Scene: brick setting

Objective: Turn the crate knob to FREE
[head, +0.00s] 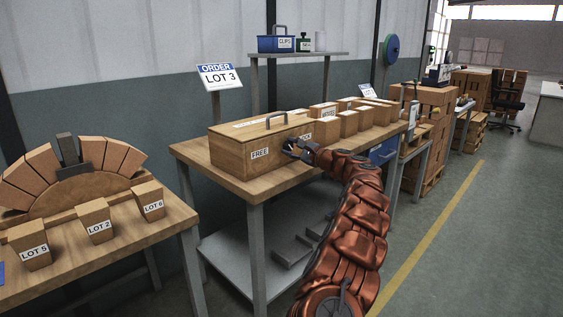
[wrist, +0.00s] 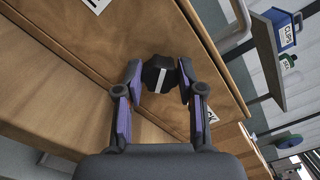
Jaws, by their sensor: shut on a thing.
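The wooden crate (head: 232,158) stands on the workbench. A FREE label (head: 260,154) is on its front, left of the knob. Another label (head: 306,136), partly hidden, is to the right. The knob (wrist: 159,72) is black with a white stripe and sits on the crate's front in the wrist view. The stripe runs nearly up and down in that picture; I cannot tell which label it points to. My gripper (wrist: 159,82) has a finger on each side of the knob and is shut on it. In the head view my gripper (head: 296,150) is at the crate's front and hides most of the knob.
Several wooden boxes (head: 348,124) stand right of the crate on the bench (head: 228,179). A shelf (head: 290,55) with a blue CLIPS box (head: 283,44) is behind. A second table (head: 110,254) with labelled blocks is at left. Open floor (head: 450,230) lies to the right.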

